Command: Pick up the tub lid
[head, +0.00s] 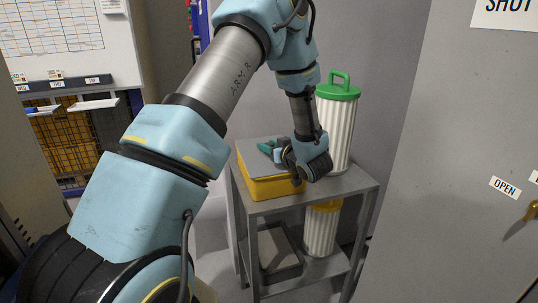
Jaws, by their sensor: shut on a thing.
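The yellow tub (268,188) stands on the top shelf of a grey metal stand, at its left side. Its flat grey tub lid (254,154) covers the top and looks seated on it. A small teal piece (268,148) shows over the lid, close beside my gripper. My gripper (285,158) reaches down from above, low over the right part of the lid, and is shut on the lid. The exact contact between fingers and lid is hidden by the wrist.
A ribbed white canister with a green handled lid (338,92) stands right behind my gripper. A canister with a yellow lid (322,215) and a dark grey tray (280,268) are on the lower shelf. A grey cabinet door (455,150) is at right. The right front of the top shelf (345,187) is clear.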

